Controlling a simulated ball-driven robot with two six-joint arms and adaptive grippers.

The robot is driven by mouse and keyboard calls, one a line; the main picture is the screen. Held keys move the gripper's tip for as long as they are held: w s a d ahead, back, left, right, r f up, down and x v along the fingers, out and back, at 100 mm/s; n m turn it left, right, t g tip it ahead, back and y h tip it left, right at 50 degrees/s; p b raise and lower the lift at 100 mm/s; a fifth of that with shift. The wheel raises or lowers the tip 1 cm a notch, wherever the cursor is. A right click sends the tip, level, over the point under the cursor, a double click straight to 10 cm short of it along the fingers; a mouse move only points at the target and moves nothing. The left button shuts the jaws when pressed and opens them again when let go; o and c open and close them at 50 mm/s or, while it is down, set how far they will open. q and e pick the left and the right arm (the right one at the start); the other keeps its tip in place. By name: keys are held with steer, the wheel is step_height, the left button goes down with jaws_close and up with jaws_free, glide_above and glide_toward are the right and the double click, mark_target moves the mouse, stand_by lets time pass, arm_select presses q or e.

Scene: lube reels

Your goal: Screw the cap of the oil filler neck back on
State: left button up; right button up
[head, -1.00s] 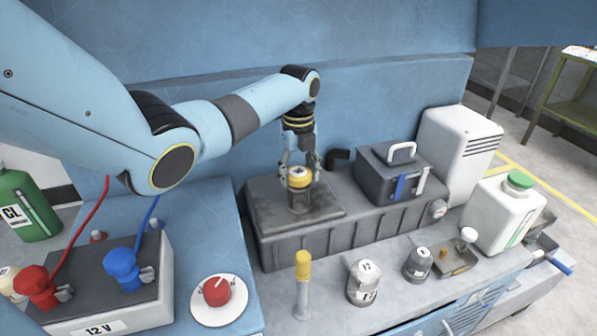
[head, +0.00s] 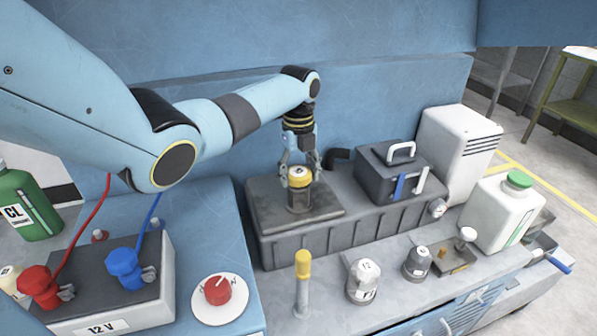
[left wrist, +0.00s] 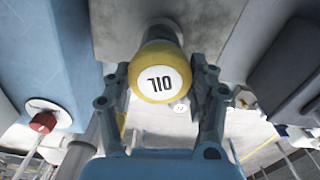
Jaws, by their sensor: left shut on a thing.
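The yellow cap (head: 299,177) sits on top of the grey oil filler neck (head: 298,201), which stands upright on the grey engine block (head: 330,239). In the left wrist view the cap (left wrist: 158,78) shows a white label reading OIL, which appears upside down. My left gripper (head: 299,172) reaches down from above, its two fingers shut on opposite sides of the cap. The seam between cap and neck is too small to tell how tightly they meet. My right gripper does not show.
A dark box with a white handle (head: 393,172) stands on the block to the right. A yellow-topped stick (head: 303,275), small jars (head: 363,281) and a white jug (head: 503,215) stand in front and right. A red knob (head: 218,290) and a battery (head: 103,287) are at left.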

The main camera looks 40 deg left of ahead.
arm_select(q)
steer(key=shift+f, duration=0.55)
stand_by(0.8)
stand_by(0.3)
steer(key=m, duration=0.5)
steer(key=m, duration=0.5)
steer(key=o, duration=1.5)
